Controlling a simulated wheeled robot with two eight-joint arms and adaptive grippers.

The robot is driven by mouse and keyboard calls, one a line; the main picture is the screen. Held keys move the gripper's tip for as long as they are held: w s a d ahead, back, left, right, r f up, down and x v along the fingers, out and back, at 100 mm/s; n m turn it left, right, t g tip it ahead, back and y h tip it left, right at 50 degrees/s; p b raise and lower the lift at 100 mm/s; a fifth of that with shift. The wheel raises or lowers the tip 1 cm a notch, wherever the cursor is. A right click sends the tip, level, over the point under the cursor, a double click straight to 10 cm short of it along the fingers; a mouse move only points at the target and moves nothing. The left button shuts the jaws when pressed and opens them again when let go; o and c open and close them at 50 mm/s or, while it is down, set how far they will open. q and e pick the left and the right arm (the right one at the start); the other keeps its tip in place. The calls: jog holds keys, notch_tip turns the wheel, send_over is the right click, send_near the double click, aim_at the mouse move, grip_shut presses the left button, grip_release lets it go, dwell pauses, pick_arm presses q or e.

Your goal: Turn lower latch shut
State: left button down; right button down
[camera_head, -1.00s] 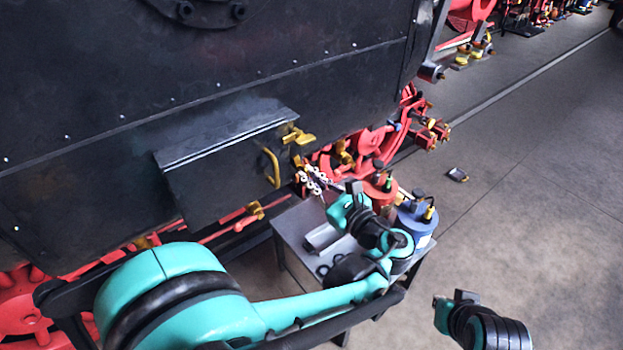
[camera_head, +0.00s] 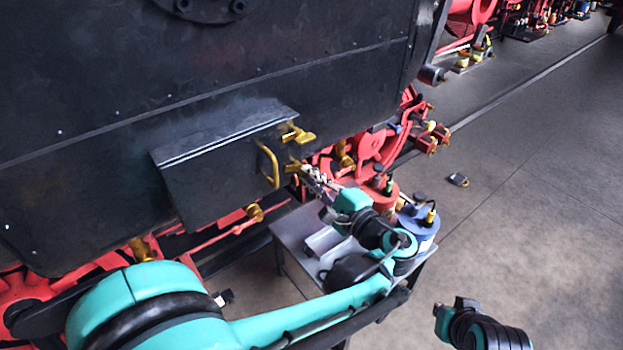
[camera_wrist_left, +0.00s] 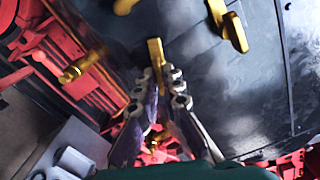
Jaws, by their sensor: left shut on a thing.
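The lower latch (camera_head: 293,167) is a small gold lever at the right edge of a black box (camera_head: 220,180) on the locomotive's side. My left gripper (camera_head: 312,178) reaches it from the right. In the left wrist view the latch (camera_wrist_left: 156,52) stands upright between the fingertips of my left gripper (camera_wrist_left: 166,76), which are shut on it. The gripped end is partly hidden by the fingers. The gold upper latch (camera_head: 298,135) sits above it and sticks out to the right. Part of my right arm shows at the bottom right, but no fingers show there.
A gold handle (camera_head: 269,165) stands on the box face just left of the lower latch. A grey table (camera_head: 290,240) below the gripper bears a red can (camera_head: 380,192) and a blue can (camera_head: 418,228). Red running gear (camera_head: 375,150) lies behind. The floor at right is mostly clear.

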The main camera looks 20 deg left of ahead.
pick_arm(q)
jog(key=shift+r+n, duration=0.1)
jog(key=shift+n, duration=1.9)
jog(key=c, duration=1.7)
grip_release()
jog(key=shift+w+a, duration=0.1)
jog(key=shift+w, duration=0.05)
jog(key=v, duration=0.7)
jog(key=shift+s, duration=0.2)
jog(key=shift+b, duration=0.3)
